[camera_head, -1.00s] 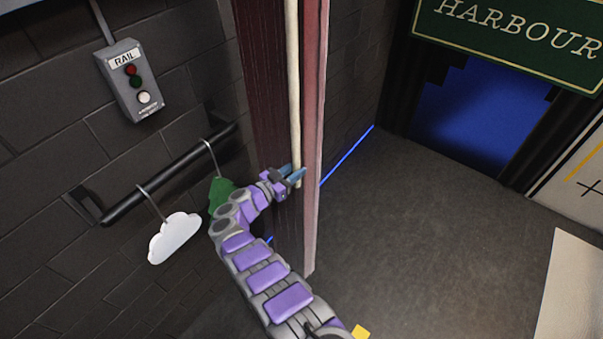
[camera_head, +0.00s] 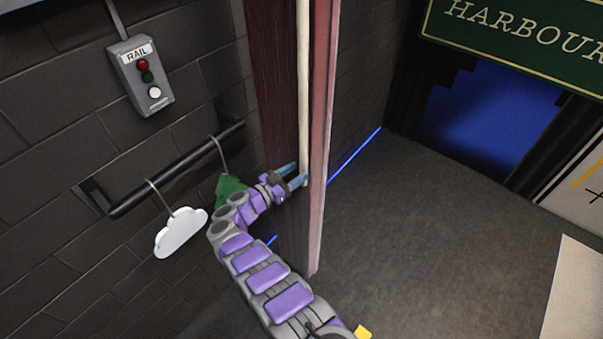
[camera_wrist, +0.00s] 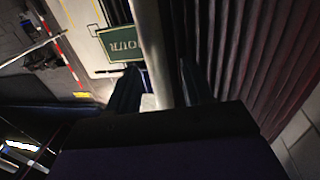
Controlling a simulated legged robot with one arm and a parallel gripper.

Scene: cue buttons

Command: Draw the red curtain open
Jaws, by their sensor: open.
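The red curtain (camera_head: 280,110) hangs in dark red folds in the middle of the head view, bunched into a narrow upright band. Its pleats (camera_wrist: 245,50) fill the right of the wrist view. A pale cord or rod (camera_head: 303,90) hangs upright along the curtain; it also shows in the wrist view (camera_wrist: 147,35). My gripper (camera_head: 298,178) is at the lower part of this cord. Its two fingers are open, one on each side of the cord in the wrist view. I cannot tell whether either finger touches it.
A grey RAIL button box (camera_head: 141,75) is on the brick wall at left. Below it, a black bar (camera_head: 175,170) carries a white cloud (camera_head: 181,232) and a green tree shape (camera_head: 229,187). A green HARBOUR sign (camera_head: 520,40) is at upper right. The floor (camera_head: 430,220) right of the curtain is clear.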

